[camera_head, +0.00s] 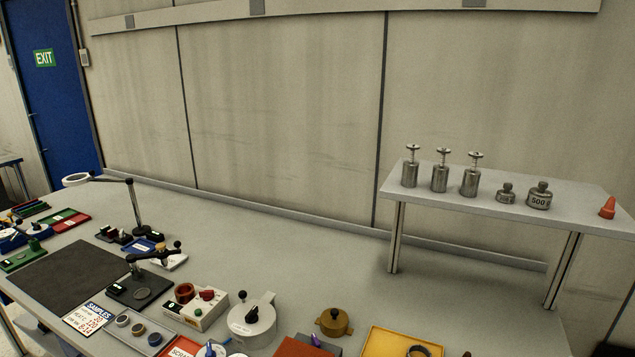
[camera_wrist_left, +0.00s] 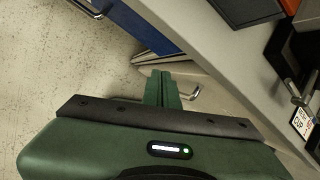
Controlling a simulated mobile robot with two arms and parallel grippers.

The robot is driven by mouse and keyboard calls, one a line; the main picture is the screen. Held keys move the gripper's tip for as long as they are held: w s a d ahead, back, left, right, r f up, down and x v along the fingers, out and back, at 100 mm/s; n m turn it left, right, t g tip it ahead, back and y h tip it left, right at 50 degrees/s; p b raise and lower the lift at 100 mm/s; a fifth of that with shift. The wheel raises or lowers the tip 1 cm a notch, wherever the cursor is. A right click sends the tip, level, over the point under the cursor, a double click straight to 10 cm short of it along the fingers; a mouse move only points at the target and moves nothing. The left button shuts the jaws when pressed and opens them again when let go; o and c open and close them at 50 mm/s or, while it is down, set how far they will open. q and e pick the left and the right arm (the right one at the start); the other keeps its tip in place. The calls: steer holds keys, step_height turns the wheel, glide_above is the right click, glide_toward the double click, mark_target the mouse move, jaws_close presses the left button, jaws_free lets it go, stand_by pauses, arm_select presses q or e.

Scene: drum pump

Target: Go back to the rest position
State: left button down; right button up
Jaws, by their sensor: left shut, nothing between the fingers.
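My left gripper (camera_wrist_left: 162,88) shows in the left wrist view. Its green fingers are together with nothing between them. It hangs in front of the workbench edge (camera_wrist_left: 215,52), over open floor, touching nothing that I can see. Neither gripper shows in the head view. My right gripper is in no view.
The workbench (camera_head: 290,240) holds a dark mat (camera_head: 68,274), a magnifier lamp (camera_head: 132,205), a white round pot (camera_head: 252,320) and a yellow tray (camera_head: 378,345). A raised shelf (camera_head: 470,205) carries metal weights and an orange cone (camera_head: 608,208). The bench's back middle is clear.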

arm_select(q)
steer(key=s+d+r+n, duration=0.3)
steer(key=d+r+n, duration=0.2)
steer(key=n, duration=1)
steer(key=s+a+n+g+y, duration=0.1)
steer(key=s+a+n, duration=0.4)
steer(key=n, duration=0.4)
steer(key=s+a+n+y, duration=0.2)
steer(key=s+a+n, duration=0.1)
steer(key=a+n, duration=0.5)
step_height(320, 180, down, 27)
steer(key=s+d+g+b, duration=0.1)
steer(key=d, duration=0.1)
steer(key=s+a+f+g+b, duration=0.1)
steer(key=s+a+f, duration=0.2)
steer(key=s+f, duration=1.4)
steer(key=shift+s+a+f, duration=0.15)
steer(key=shift+s+f, duration=0.05)
steer(key=shift+f, duration=0.45)
